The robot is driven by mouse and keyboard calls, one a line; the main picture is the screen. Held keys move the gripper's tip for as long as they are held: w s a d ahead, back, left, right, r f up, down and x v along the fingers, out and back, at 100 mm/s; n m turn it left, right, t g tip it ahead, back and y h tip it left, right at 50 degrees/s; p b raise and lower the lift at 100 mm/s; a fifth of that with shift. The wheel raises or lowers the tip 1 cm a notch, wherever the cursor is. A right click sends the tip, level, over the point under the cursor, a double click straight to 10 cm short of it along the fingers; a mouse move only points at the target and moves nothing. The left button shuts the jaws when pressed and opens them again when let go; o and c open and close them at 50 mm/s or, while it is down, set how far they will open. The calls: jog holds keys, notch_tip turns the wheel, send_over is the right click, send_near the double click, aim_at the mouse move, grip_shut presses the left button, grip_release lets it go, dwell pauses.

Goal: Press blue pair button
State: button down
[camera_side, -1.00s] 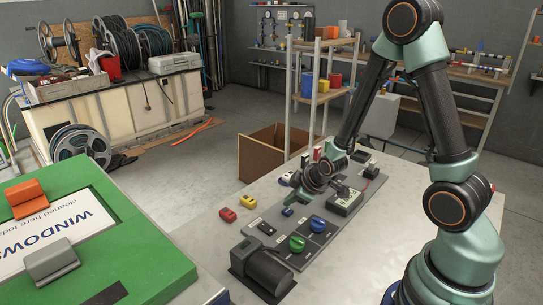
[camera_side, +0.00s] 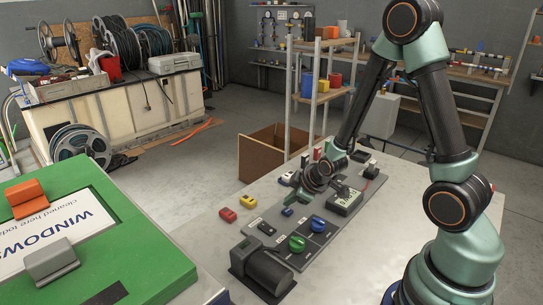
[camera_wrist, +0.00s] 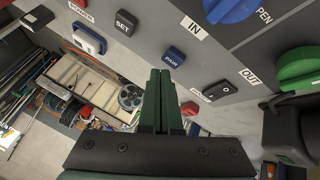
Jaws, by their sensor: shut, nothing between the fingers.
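The blue PAIR button (camera_wrist: 174,57) sits on the grey panel in the wrist view, with a white label on its top. In the side view it is a small blue block (camera_side: 287,211) on the panel (camera_side: 322,249). My gripper (camera_wrist: 161,72) is shut and empty, its green fingertips just beside the button in the wrist view. In the side view my gripper (camera_side: 296,198) hangs low over the panel, close to the button. I cannot tell whether the tips touch anything.
A SET button (camera_wrist: 125,22) and a rocker switch (camera_wrist: 88,40) are on one side. A blue knob (camera_side: 318,223) and a green knob (camera_side: 297,242) stand nearby.

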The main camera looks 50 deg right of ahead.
aim_at(290, 211)
jog(key=shift+f, duration=0.1)
jog(key=shift+d+f, duration=0.15)
jog(key=shift+f, duration=0.2)
jog(key=shift+f, duration=0.4)
dwell(0.6)
jog(key=shift+r, duration=0.85)
jog(key=shift+r, duration=2.5)
